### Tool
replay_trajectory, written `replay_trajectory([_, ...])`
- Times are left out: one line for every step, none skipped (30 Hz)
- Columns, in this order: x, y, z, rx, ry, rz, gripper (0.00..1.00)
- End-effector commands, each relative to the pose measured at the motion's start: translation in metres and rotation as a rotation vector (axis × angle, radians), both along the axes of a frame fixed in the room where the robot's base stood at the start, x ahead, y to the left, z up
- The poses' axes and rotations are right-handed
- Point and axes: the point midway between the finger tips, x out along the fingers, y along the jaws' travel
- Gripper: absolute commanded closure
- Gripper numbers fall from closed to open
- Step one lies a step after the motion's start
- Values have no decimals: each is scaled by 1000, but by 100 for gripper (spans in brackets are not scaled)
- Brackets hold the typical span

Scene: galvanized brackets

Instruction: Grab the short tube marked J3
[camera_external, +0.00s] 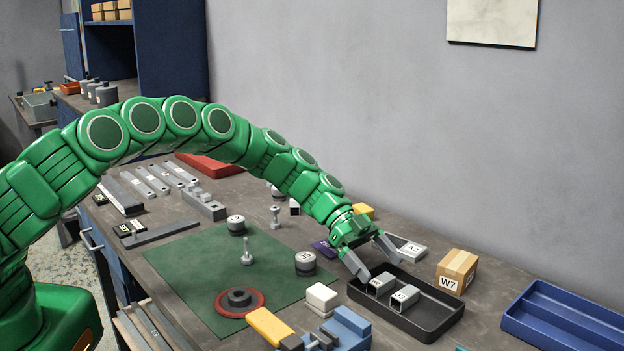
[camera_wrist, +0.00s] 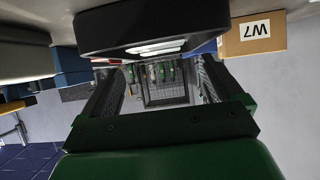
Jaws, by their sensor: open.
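Two short grey tubes lie side by side in a black tray (camera_external: 436,331) at the right of the bench in the external view. The left tube (camera_external: 381,284) and the right tube (camera_external: 405,297) each bear a small white label. The right label may read J3, but both are too small to read surely. My gripper (camera_external: 377,266) is open and points down over the tray's back left part, with one finger close to the left tube. Whether it touches is unclear. In the wrist view the open fingers of my gripper (camera_wrist: 160,80) show, with no clear tube between them.
A cardboard box marked W7 (camera_external: 457,272) stands behind the tray, and a pale labelled block (camera_external: 407,247) lies near it. A white block (camera_external: 321,298) and a blue vise-like piece (camera_external: 347,326) stand left of the tray. A blue tray (camera_external: 565,320) is at the right.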

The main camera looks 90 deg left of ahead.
Motion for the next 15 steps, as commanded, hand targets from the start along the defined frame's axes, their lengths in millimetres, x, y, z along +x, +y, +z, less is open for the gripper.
replay_trajectory([2, -1, -2, 1, 1, 0, 6])
replay_trajectory([3, -3, -3, 1, 0, 1, 6])
replay_trajectory([5, -5, -4, 1, 1, 0, 6])
replay_trajectory([7, -7, -6, 1, 1, 0, 6])
replay_trajectory([9, -9, -7, 1, 1, 0, 6])
replay_trajectory([11, -11, -9, 1, 1, 0, 6])
replay_trajectory([13, -13, -10, 0, 0, 0, 6])
replay_trajectory([15, -15, -11, 0, 0, 0, 6])
replay_trajectory([16, -17, -12, 0, 1, -1, 6])
replay_trajectory([18, -18, -13, 1, 0, -1, 6])
replay_trajectory([19, -20, -14, 1, 1, -2, 6])
replay_trajectory([22, -23, -15, 1, 1, -2, 6])
replay_trajectory([25, -26, -17, 0, 1, -3, 6])
replay_trajectory([27, -29, -19, 1, 2, -4, 6])
replay_trajectory([31, -33, -21, 1, 2, -4, 6])
